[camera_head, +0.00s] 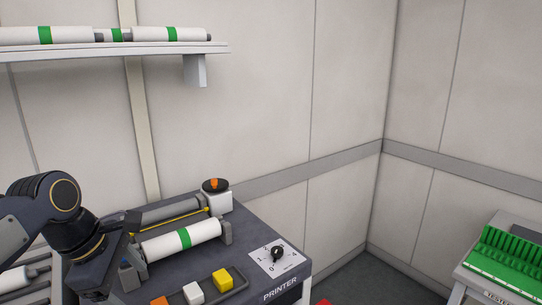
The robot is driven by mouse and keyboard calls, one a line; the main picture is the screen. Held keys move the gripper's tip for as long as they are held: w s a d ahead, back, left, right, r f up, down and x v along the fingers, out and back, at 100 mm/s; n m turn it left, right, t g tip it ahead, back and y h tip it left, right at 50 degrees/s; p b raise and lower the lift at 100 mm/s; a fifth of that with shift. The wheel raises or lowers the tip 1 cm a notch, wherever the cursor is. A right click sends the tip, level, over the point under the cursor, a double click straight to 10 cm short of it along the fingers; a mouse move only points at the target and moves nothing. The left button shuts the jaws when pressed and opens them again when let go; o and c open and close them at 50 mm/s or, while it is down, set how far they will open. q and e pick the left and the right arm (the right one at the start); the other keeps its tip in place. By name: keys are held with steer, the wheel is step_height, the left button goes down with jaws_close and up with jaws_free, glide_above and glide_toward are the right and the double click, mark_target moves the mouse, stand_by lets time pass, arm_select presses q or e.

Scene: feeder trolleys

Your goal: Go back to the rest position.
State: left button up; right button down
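My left arm comes in from the left, and its dark gripper (104,268) hangs over the left part of the printer (262,229). The fingers blend into the dark printer top, so I cannot tell whether they are open or shut, or whether they touch anything. A white roll with a green band (200,234) lies across the printer, just right of the gripper. My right gripper is not in view.
The printer carries a dial (277,254), orange, white and yellow buttons (222,280) and an orange-topped knob (215,185). A wall shelf (120,50) holds more rolls above. A green rack (510,258) stands on a table at right. Floor shows between.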

arm_select(q)
steer(key=s+d+f+m+t+h, duration=0.1)
steer(key=s+d+f+m, duration=0.3)
steer(key=s+f+m, duration=0.9)
steer(key=s+m+t, duration=0.1)
steer(key=s+m, duration=0.2)
steer(key=m, duration=0.1)
steer(key=shift+f+t, duration=0.2)
steer(key=shift+t, duration=0.2)
steer(key=shift+d, duration=0.1)
stand_by(0.5)
